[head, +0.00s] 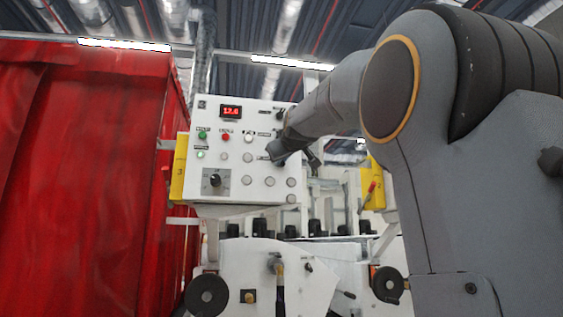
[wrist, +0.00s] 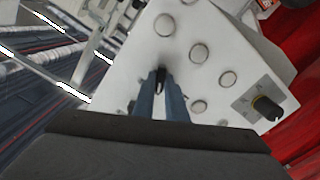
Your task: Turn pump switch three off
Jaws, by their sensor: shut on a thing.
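The white control panel (head: 235,150) stands ahead in the head view, with buttons, lamps and a red display. My gripper (head: 274,156) reaches its right side from the right. In the wrist view the panel (wrist: 215,25) is tilted, and my gripper's two blue-grey fingers (wrist: 161,78) are shut on a small black switch (wrist: 159,73) on the panel face. The fingers hide most of this switch. I cannot read its label or tell which way it points. Another black switch (head: 280,115) shows above my gripper at the panel's upper right.
A black rotary knob (head: 215,180) sits at the panel's lower left; it also shows in the wrist view (wrist: 266,108). Several round pale buttons (wrist: 199,52) lie close to the fingers. A red curtain (head: 80,180) fills the left. Machine parts (head: 270,270) stand below the panel.

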